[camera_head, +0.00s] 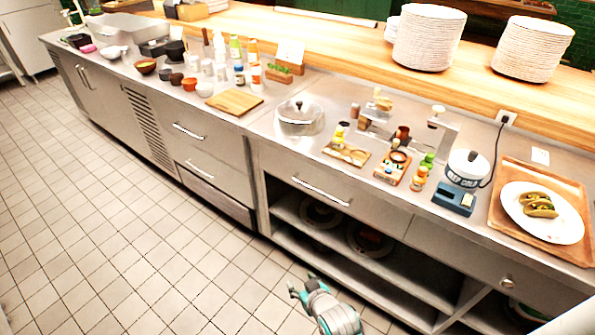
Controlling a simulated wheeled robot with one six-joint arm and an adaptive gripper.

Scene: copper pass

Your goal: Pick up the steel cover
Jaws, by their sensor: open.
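A round steel cover (300,110) with a knob on top sits on the steel counter, left of the small bottles and boards. It looks like a domed lid, and I cannot tell whether anything is under it. My gripper (301,287) is low in front of the counter, over the tiled floor, well below and apart from the cover. It is open and I see nothing in it.
A wooden cutting board (235,102) lies left of the cover. A board with small bottles (347,152) and a blue-based appliance (462,180) stand to the right. A tray with tacos (510,228) is far right. Open shelves (400,275) and the counter edge lie near my arm.

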